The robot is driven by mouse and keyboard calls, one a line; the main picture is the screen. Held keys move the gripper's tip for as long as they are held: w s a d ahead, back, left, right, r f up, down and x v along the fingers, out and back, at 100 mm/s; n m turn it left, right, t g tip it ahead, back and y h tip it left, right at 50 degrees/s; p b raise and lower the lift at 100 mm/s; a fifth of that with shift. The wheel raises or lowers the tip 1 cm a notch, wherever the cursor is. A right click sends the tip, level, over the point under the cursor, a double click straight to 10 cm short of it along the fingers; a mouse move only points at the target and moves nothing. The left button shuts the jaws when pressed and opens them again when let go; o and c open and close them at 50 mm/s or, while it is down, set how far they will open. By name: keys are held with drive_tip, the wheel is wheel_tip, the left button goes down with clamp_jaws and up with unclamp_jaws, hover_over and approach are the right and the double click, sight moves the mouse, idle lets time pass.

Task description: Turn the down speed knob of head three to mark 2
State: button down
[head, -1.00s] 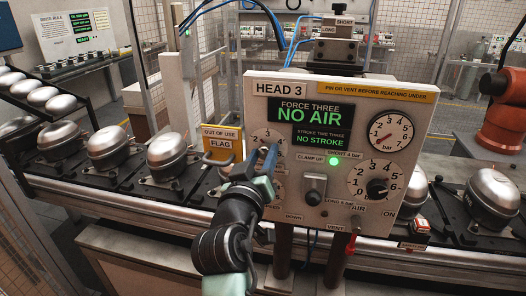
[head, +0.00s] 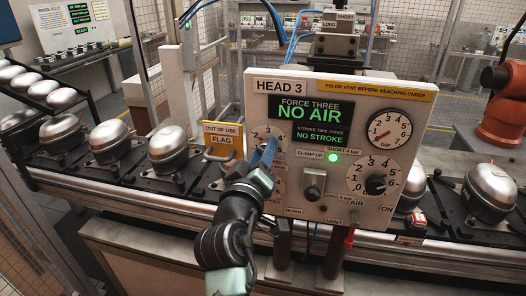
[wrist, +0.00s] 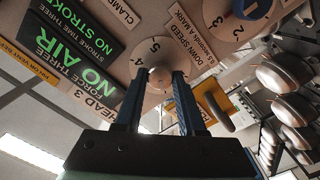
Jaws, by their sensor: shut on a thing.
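The head 3 panel (head: 345,190) faces me, with a NO AIR display (head: 309,113). My gripper (head: 265,155) is at its upper left dial (head: 259,131), whose numbers 2, 3 and 4 show above the fingers. In the wrist view, my gripper (wrist: 160,80) is shut on a pale round knob (wrist: 160,75) at the middle of a dial (wrist: 150,60), with 4 and 5 readable. A DOWN SPEED label (wrist: 188,42) sits beside that dial. The knob's pointer is hidden, so I cannot tell its mark. A blue-ringed knob (wrist: 240,8) is further along the panel.
Silver compressors (head: 168,148) line the conveyor behind.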

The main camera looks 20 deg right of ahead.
drive_tip(key=c, duration=0.5)
unclamp_jaws()
drive_tip(key=b+v, duration=0.3)
drive_tip(key=v, duration=1)
drive_tip(key=s+a+r+m+t+y, duration=0.1)
drive_tip(key=a+r+t+y, duration=0.15)
drive_tip(key=r, duration=0.65)
drive_tip(key=s+a+r+m+t+y, duration=0.15)
drive_tip(key=a+r+t, duration=0.25)
drive_tip(key=r, duration=0.5)
drive_tip(key=s+a+r+t+y, duration=0.2)
drive_tip(key=s+r+t+y, duration=0.1)
drive_tip(key=r, duration=0.3)
drive_tip(key=s+a+r+t+y, duration=0.3)
drive_tip(key=s+r, duration=0.2)
drive_tip(key=r, duration=0.1)
drive_tip(key=shift+r+n, duration=0.3)
drive_tip(key=shift+n, duration=0.05)
